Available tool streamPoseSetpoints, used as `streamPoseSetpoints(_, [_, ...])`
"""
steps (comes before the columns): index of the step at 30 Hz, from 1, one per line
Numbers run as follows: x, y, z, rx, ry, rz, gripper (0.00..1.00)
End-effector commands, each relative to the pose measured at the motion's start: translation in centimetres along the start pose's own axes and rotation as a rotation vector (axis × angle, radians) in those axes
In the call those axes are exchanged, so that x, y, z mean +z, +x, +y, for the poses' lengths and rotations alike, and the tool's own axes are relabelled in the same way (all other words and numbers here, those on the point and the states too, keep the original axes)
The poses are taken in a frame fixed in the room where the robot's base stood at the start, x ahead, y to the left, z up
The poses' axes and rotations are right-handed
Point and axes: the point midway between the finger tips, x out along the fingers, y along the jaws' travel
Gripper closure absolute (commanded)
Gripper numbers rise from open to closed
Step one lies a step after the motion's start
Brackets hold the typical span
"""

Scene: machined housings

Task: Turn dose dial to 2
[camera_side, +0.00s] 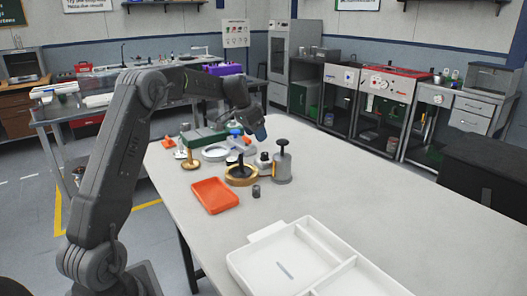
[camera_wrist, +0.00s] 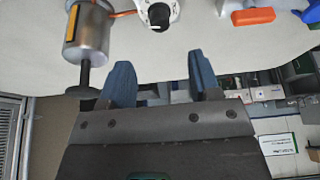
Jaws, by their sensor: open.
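A small white device with a black knob (camera_wrist: 159,17), which looks like the dose dial, shows at the top middle of the wrist view, partly cut off. In the side view it appears as the small dark-topped piece (camera_side: 263,159) left of a silver canister. Any numbers or pointer are too small to read. My gripper (camera_wrist: 160,62) is open and empty, its two blue fingers spread wide and apart from the knob. In the side view my gripper (camera_side: 257,131) hangs above and behind the cluster of parts.
The silver canister (camera_side: 282,171) with a black plunger stands beside the device. A gold ring piece (camera_side: 241,180), an orange tray (camera_side: 214,196) and a small dark cylinder (camera_side: 256,191) lie nearby. A white divided tray (camera_side: 300,262) sits at the front. The table's right side is clear.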

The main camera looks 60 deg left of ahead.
Motion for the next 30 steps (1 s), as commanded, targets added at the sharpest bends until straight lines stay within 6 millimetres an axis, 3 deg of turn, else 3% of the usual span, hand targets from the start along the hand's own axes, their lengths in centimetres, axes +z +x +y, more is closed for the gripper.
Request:
streamPoseSetpoints(6, [0.1,4.7,0.0,0.001,0.000,-0.002,0.43])
streamPoseSetpoints(13, [0.0,7.9,0.0,-0.001,0.000,0.000,0.43])
streamPoseSetpoints(26, [0.0,9.0,0.0,-0.002,-0.001,0.001,0.43])
streamPoseSetpoints(30, [0.0,9.0,0.0,-0.002,-0.001,0.001,0.55])
